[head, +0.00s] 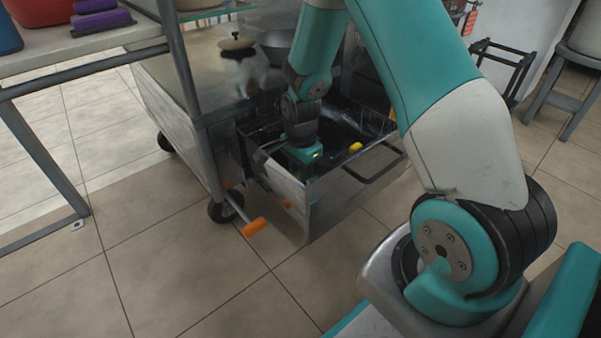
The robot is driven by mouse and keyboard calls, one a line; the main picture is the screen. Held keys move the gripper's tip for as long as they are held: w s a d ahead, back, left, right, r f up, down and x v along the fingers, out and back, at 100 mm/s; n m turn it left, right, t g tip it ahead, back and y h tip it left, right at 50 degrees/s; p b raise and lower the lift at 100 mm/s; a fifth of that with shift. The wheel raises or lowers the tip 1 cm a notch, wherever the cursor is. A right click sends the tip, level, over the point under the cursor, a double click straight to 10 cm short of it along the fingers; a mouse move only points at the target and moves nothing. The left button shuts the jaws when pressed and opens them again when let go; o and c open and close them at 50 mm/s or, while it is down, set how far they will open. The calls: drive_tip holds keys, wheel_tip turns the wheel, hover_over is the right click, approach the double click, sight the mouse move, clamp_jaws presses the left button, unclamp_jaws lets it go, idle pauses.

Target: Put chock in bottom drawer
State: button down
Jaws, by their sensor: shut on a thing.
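The bottom drawer (330,197) of the metal cart is pulled open, with a dark inside and a bar handle on its front. My gripper (305,153) reaches down into the drawer, close behind its front wall. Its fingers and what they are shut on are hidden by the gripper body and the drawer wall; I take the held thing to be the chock. A small yellow piece (355,147) shows in the drawer just right of my gripper. I cannot tell whether it is part of the chock.
An orange-ended handle (254,227) sticks out near the cart's wheel (226,207), left of the drawer. A pan and a lid (237,43) are on the cart top. A table (75,58) stands at left, a stool (568,90) at right. The tiled floor in front is clear.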

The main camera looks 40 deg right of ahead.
drive_tip(key=c, duration=1)
unclamp_jaws()
drive_tip(key=shift+f, duration=0.1)
drive_tip(key=s+a+r+n+p, duration=0.1)
drive_tip(key=a+r+n+p, duration=0.2)
drive_tip(key=r, duration=0.6)
drive_tip(key=a+r+n+p, duration=0.25)
drive_tip(key=r+p, duration=0.25)
drive_tip(key=r, duration=0.4)
drive_tip(key=s+a+r+n+y, duration=0.1)
drive_tip(key=s+a+r+n, duration=0.4)
drive_tip(key=s+n, duration=0.1)
drive_tip(key=s+a+r+n+y, duration=0.1)
drive_tip(key=s+a+r+n, duration=0.4)
drive_tip(key=s+n, duration=0.2)
drive_tip(key=s+a+r+n+y, duration=0.2)
drive_tip(key=s+a+r+n, duration=0.3)
drive_tip(key=s+n, duration=0.1)
drive_tip(key=shift+s+a, duration=0.35)
drive_tip(key=shift+s, duration=0.25)
